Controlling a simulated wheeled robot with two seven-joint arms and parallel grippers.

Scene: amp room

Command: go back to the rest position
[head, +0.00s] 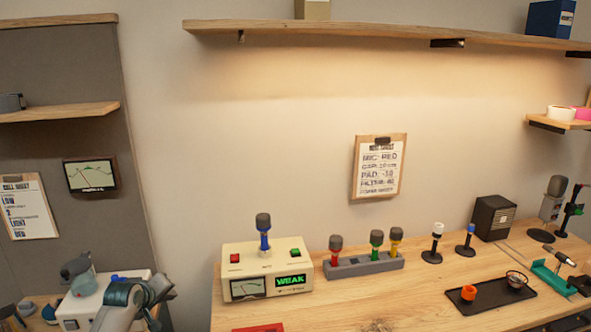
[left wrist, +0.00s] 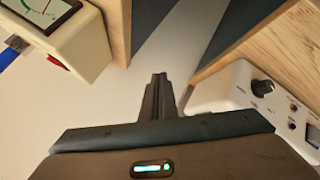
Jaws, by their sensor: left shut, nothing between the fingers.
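My left gripper (left wrist: 159,80) is shut and empty in the left wrist view, its two fingertips together over a pale floor gap between wooden edges. In the head view my left arm comes in at the lower left, in front of a white box with knobs; its fingertips cannot be made out there. The cream tester box (head: 267,272) stands on the wooden bench to the right, with a blue-banded microphone (head: 264,240) upright on it and a lit display reading WEAK. Its corner also shows at the upper left of the left wrist view (left wrist: 80,45). My right gripper is not in view.
A white box (left wrist: 245,95) with a knob is close to the right of my left gripper. The wooden bench (head: 400,300) holds a grey rack (head: 362,266) with several microphones, a black tray (head: 490,303) and a dark speaker (head: 493,218). A long shelf (head: 350,35) hangs above.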

